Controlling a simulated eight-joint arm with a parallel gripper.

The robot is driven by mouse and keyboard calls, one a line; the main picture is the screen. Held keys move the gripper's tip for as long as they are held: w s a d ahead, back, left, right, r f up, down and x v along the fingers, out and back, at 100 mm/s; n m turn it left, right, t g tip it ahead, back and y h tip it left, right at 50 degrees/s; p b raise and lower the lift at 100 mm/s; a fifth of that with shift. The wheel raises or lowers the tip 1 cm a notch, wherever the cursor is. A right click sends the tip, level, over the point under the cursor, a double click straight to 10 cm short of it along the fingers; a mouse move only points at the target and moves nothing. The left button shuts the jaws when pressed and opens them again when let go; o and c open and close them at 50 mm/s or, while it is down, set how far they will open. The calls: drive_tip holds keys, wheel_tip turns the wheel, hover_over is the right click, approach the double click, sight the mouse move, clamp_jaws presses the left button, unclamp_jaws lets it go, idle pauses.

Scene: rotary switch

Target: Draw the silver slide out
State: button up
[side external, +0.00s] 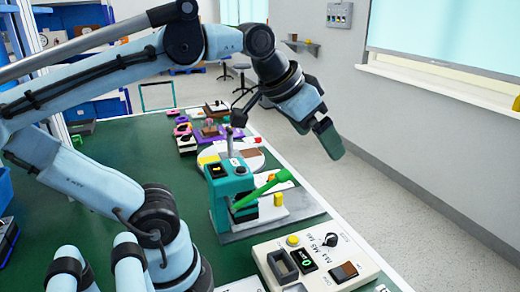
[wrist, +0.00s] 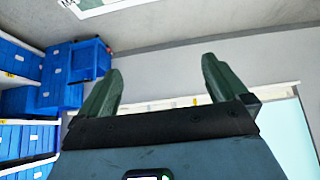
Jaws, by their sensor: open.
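I cannot pick out the silver slide for certain in either view. A thin grey upright post (side external: 229,142) stands behind the teal device (side external: 231,190), but I cannot tell whether it is a slide. My gripper (side external: 330,140) is in the air, above and to the right of the teal device, touching nothing. In the wrist view its two green fingers (wrist: 160,75) are spread apart with nothing between them. That view faces the wall and shelves, so no workpiece shows in it.
The teal device has a green lever (side external: 262,190). A cream panel (side external: 318,262) with a black knob (side external: 330,240) sits in front. Several small devices line the green table (side external: 120,165) behind. Blue bins (wrist: 75,75) and a window (side external: 450,40) are farther off.

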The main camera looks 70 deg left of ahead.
idle(0.4)
drive_tip(key=shift+r, duration=0.2)
drive_tip(key=c, duration=0.4)
wheel_tip(320, 180, up, 5)
drive_tip(key=c, duration=0.6)
drive_tip(key=shift+o, duration=0.2)
drive_tip(key=m+g, duration=0.7)
drive_tip(key=m, duration=1.1)
hover_over(277, 194)
drive_tip(key=shift+w+a+f, duration=0.1)
drive_tip(key=shift+f, duration=14.9)
